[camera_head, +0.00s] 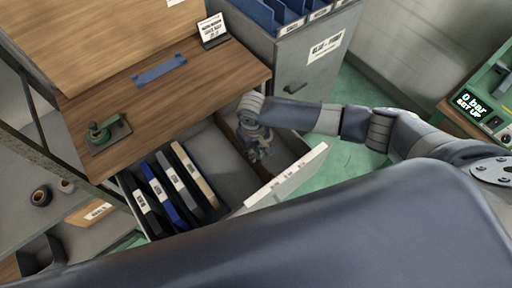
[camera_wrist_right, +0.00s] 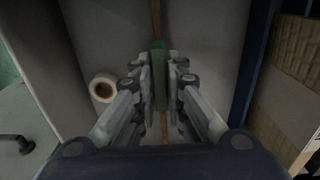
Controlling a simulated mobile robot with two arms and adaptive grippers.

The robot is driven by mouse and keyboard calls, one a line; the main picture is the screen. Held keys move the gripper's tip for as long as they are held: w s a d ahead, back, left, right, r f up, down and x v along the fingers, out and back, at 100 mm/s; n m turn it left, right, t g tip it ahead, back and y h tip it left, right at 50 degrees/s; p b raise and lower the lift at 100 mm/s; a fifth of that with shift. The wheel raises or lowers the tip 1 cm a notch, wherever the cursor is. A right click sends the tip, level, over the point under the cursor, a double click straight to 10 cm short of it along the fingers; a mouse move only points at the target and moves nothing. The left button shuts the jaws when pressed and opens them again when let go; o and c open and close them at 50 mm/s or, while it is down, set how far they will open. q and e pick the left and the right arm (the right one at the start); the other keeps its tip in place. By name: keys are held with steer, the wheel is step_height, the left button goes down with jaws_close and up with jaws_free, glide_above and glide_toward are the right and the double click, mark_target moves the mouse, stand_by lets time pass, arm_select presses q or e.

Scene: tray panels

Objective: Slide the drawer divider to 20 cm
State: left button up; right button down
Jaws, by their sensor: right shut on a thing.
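The open drawer, with its pale front panel (camera_head: 288,180), sticks out under the wooden desk top. The divider (camera_wrist_right: 156,22) shows in the right wrist view as a thin brown strip with a green grip piece (camera_wrist_right: 158,52) on it. My right gripper (camera_head: 259,153) reaches down into the drawer. In the right wrist view the fingers (camera_wrist_right: 161,85) are shut on the green grip piece from both sides. I cannot read any scale by the divider. My left gripper is not in view.
Several upright folders (camera_head: 172,185) fill the drawer's left part. A white tape roll (camera_wrist_right: 102,88) lies left of the divider in the right wrist view. A stamp (camera_head: 100,133) and a small sign (camera_head: 212,30) stand on the desk. A grey cabinet (camera_head: 310,70) stands behind.

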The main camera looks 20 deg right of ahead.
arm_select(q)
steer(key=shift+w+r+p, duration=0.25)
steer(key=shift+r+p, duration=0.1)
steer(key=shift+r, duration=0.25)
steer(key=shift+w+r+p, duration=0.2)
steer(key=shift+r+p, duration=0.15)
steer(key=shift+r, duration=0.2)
arm_select(e)
steer(key=a, duration=0.2)
steer(key=s+a, duration=0.1)
steer(key=shift+s+a, duration=0.2)
steer(key=shift+a, duration=0.2)
steer(key=c, duration=1.6)
jaws_free()
steer(key=shift+c, duration=0.2)
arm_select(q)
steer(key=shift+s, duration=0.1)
arm_select(e)
step_height(320, 180, up, 12)
